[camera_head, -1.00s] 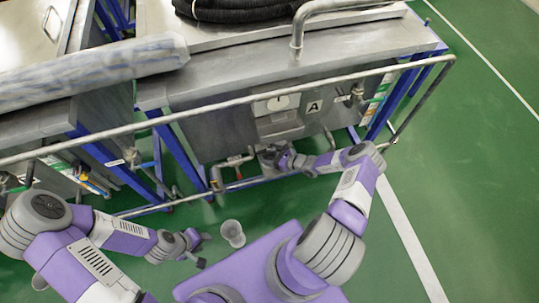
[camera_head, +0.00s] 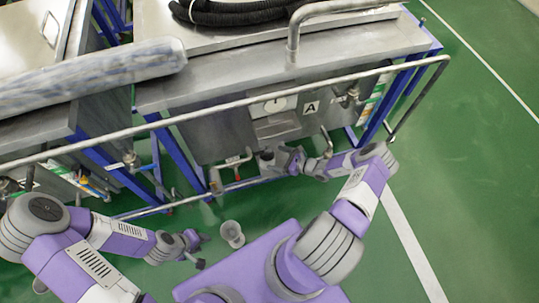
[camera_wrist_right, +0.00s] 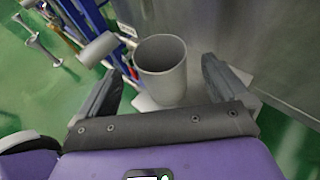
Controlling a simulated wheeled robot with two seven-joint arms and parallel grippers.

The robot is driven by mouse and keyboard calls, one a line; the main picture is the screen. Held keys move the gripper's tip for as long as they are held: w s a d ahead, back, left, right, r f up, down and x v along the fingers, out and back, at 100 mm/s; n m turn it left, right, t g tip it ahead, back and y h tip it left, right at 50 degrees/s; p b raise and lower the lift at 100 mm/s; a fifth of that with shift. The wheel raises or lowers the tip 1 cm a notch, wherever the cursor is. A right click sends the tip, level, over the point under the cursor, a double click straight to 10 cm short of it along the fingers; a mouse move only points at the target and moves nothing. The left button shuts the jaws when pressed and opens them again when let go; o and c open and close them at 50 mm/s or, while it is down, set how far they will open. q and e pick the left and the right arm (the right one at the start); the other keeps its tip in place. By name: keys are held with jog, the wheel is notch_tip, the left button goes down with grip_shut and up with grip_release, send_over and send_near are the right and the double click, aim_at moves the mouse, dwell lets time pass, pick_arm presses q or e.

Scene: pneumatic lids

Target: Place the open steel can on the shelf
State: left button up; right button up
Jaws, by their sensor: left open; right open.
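An open grey steel can (camera_wrist_right: 162,75) stands upright in the right wrist view, its hollow mouth towards the camera. It is on a small pale plate, seemingly the shelf (camera_wrist_right: 147,101). My right gripper (camera_wrist_right: 163,84) is open, with one finger on each side of the can and gaps showing. In the head view my right gripper (camera_head: 283,160) is at the front of the steel machine, and the can there is small and partly hidden. My left gripper (camera_head: 197,252) is open and empty, low on the left. Another open grey cup-like can (camera_head: 232,233) is right of it.
The steel machine (camera_head: 210,131) has a panel marked A and blue legs. A long pipe rail (camera_head: 230,104) crosses in front of it, above my right gripper. Valves and thin pipes sit low near the can. Green floor is clear at the right.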

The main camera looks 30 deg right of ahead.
jog(key=v, duration=0.6)
jog(key=s+a+r+n+g+y, duration=0.1)
jog(key=s+a+n+g, duration=0.4)
jog(key=a, duration=0.5)
jog(key=s+a+n+g+y, duration=0.1)
jog(key=s+a+n+g, duration=0.1)
jog(key=a+n+g, duration=0.55)
jog(key=s+a+r+n+t+h, duration=0.1)
jog(key=s+a+r+n+h, duration=0.4)
jog(key=n, duration=0.9)
jog(key=s+a+r, duration=0.1)
jog(key=a+r, duration=0.1)
jog(key=a, duration=0.1)
jog(key=shift+a+r+p, duration=0.15)
jog(key=shift+r+p, duration=0.2)
jog(key=shift+r, duration=0.05)
jog(key=shift+n, duration=0.25)
